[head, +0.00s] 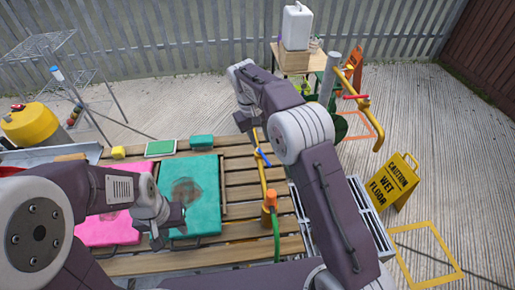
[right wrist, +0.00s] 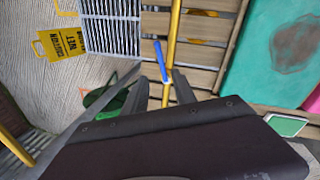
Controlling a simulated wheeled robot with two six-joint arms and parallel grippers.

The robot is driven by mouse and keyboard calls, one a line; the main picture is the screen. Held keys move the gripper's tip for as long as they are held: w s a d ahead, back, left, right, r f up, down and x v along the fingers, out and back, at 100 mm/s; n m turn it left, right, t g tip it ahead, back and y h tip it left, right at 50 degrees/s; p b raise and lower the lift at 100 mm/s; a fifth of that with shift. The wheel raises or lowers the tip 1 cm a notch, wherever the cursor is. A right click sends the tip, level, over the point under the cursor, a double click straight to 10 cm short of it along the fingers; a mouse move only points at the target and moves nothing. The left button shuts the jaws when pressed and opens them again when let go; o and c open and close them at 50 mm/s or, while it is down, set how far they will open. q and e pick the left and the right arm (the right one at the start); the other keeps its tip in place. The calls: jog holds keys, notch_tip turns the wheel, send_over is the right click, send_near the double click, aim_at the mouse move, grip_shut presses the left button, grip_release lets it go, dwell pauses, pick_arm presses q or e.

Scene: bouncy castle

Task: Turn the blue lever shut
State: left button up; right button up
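The blue lever (head: 262,157) sits on a thin yellow pipe (head: 264,180) over the wooden slats and lies at a slant to it. In the right wrist view the blue lever (right wrist: 160,60) shows beyond the fingertips, angled to the yellow pipe (right wrist: 175,25). My right gripper (head: 250,124) is above the pipe's far part, short of the lever in the picture. Its fingers (right wrist: 160,84) are apart with nothing held; the pipe shows between them. Contact with the pipe cannot be told. My left gripper (head: 170,230) is open and empty over the teal mat (head: 205,180).
An orange fitting (head: 270,197) with a green hose is at the pipe's near end. A grey post (head: 330,75) with a yellow pipe and a red lever (head: 353,97) stands back right. A wet floor sign (head: 395,180) is at right. A pink mat (head: 105,230) lies at left.

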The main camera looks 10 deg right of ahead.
aim_at(265, 157)
jog(key=f, duration=0.2)
jog(key=d+f, duration=0.1)
jog(key=f, duration=0.2)
jog(key=f+b, duration=0.1)
jog(key=f, duration=0.2)
jog(key=shift+s+d, duration=0.25)
jog(key=shift+d, duration=0.05)
jog(key=shift+w+f, duration=0.15)
jog(key=shift+f, duration=0.15)
grip_shut()
jog(key=shift+r, duration=0.1)
dwell(0.7)
